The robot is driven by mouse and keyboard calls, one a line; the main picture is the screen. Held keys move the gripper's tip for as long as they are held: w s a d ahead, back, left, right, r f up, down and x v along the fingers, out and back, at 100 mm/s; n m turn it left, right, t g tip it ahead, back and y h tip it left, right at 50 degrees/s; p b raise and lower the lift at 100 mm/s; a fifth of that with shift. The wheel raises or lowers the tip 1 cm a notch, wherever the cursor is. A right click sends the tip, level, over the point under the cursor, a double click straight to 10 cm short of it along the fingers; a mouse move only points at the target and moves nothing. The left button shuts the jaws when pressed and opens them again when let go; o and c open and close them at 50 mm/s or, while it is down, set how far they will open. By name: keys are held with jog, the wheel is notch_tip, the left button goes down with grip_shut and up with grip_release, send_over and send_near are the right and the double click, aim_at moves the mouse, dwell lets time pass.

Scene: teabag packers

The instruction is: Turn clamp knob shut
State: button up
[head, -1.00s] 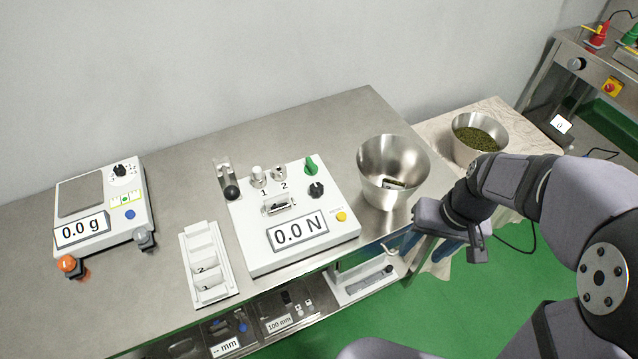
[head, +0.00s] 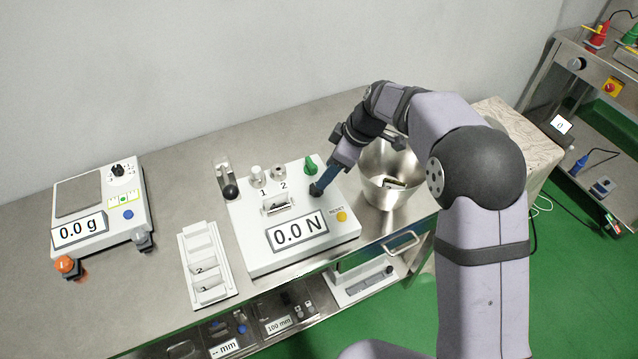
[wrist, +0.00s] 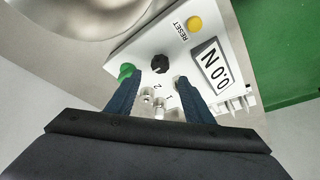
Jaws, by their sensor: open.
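A white force tester (head: 255,245) reading 0.0 N stands on the steel bench. On its top are a black knob (wrist: 160,64), a green knob (head: 310,163) and two small metal knobs marked 1 (head: 256,174) and 2 (head: 279,174). A small metal clamp piece (head: 277,206) sits in front of these numbers. My gripper (wrist: 158,77) is open and empty above the tester. In the wrist view the black knob shows between and just past the fingertips, with the green knob by the left finger. In the head view the fingers partly hide the black knob; contact cannot be told.
A steel bowl (head: 370,190) stands close to the tester's right, beside my arm. A yellow reset button (head: 341,215) is on the tester's front right. A white numbered rack (head: 215,290) and a scale (head: 98,205) reading 0.0 g stand left. A lever with a black ball (head: 230,190) rises at the tester's back left.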

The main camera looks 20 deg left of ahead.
aim_at(316, 189)
jog(key=shift+p+x, duration=1.15)
jog(key=shift+x, duration=2.45)
jog(key=shift+c, duration=0.5)
jog(key=c, duration=0.9)
